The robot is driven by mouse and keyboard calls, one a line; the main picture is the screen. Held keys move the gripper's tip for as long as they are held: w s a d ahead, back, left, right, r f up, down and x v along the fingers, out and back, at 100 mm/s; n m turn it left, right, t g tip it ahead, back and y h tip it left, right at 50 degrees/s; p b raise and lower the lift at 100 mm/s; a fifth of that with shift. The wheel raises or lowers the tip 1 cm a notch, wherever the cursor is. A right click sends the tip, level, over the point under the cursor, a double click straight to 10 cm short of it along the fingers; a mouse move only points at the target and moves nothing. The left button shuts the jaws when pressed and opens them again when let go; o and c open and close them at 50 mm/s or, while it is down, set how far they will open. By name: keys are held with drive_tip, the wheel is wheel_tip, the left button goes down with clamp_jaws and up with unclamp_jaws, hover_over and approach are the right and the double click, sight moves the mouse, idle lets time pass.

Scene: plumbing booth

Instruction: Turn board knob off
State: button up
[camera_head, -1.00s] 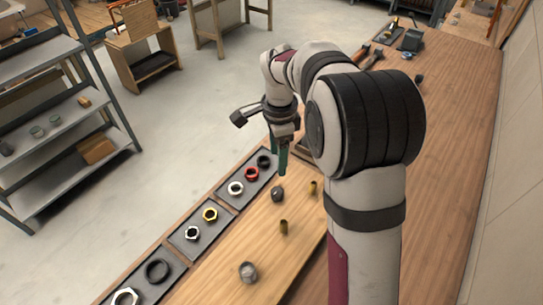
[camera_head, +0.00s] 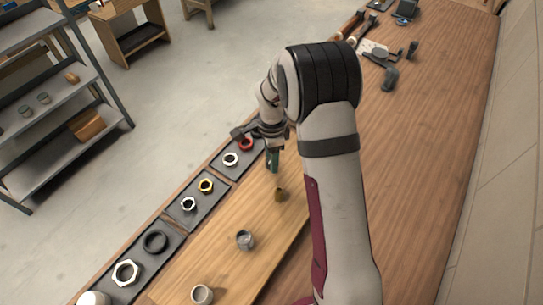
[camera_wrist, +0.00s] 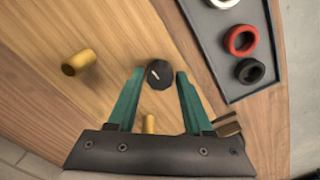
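A round black knob (camera_wrist: 159,74) with a white mark on its face stands on the light wooden board (camera_wrist: 111,26) in the wrist view. My gripper (camera_wrist: 159,77) is open, with one green finger on each side of the knob. Small gaps seem to show between the fingers and the knob, so I see no grip on it. In the head view, my gripper (camera_head: 272,167) points down over the board (camera_head: 225,241), and its fingers and my arm hide the knob.
Brass stubs (camera_wrist: 79,62) (camera_head: 281,195) and grey fittings (camera_head: 245,240) stand on the board. Dark trays (camera_wrist: 247,75) hold coloured rings and nuts along its edge. Tools (camera_head: 388,75) lie at the bench's far end. The bench right of my arm is mostly clear.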

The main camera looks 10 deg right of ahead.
clamp_jaws()
drive_tip(key=shift+n, duration=0.4)
drive_tip(key=n, duration=0.3)
drive_tip(key=shift+n, duration=0.4)
drive_tip(key=n, duration=0.4)
drive_tip(key=shift+n, duration=0.3)
drive_tip(key=n, duration=0.4)
drive_tip(key=shift+n, duration=2.4)
